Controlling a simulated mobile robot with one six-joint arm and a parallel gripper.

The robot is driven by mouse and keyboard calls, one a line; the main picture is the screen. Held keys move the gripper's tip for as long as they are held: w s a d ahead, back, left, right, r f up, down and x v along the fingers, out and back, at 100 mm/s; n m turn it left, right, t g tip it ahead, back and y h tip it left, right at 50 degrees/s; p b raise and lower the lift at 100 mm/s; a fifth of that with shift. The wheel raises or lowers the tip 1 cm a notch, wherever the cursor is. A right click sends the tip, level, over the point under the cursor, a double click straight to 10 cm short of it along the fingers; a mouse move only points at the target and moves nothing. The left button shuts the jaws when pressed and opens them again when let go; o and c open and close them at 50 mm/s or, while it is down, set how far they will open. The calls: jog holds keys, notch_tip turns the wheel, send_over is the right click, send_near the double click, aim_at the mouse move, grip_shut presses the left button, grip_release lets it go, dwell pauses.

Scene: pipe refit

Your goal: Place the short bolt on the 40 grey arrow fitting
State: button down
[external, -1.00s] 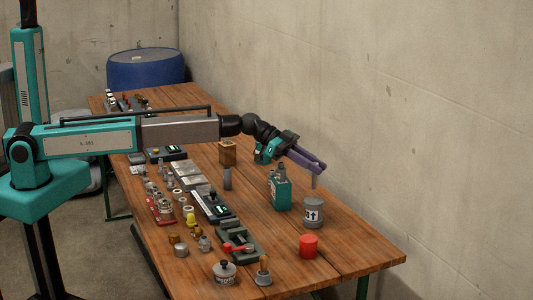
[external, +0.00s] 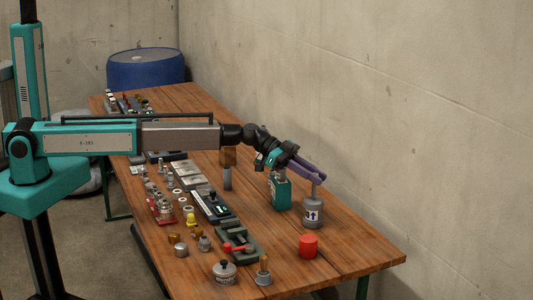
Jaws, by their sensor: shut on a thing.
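The grey arrow fitting (external: 313,214) is a short grey cylinder with a white label bearing an arrow; it stands upright on the right part of the table. My gripper (external: 320,177) is directly above it, its purple fingers shut on the short bolt (external: 314,189). The bolt's upper end is hidden between the fingers.
A teal box-shaped part (external: 281,194) stands close left of the fitting, below my wrist. A red cylinder (external: 308,246) stands in front of it. Several small fittings and grey trays (external: 236,241) line the table's left side. The table's right edge is clear.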

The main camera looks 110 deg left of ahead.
jog(key=shift+f, duration=0.15)
jog(key=c, duration=1.6)
grip_release()
jog(key=shift+r, duration=0.2)
jog(key=shift+b+v, duration=1.65)
jog(key=shift+v, duration=4.35)
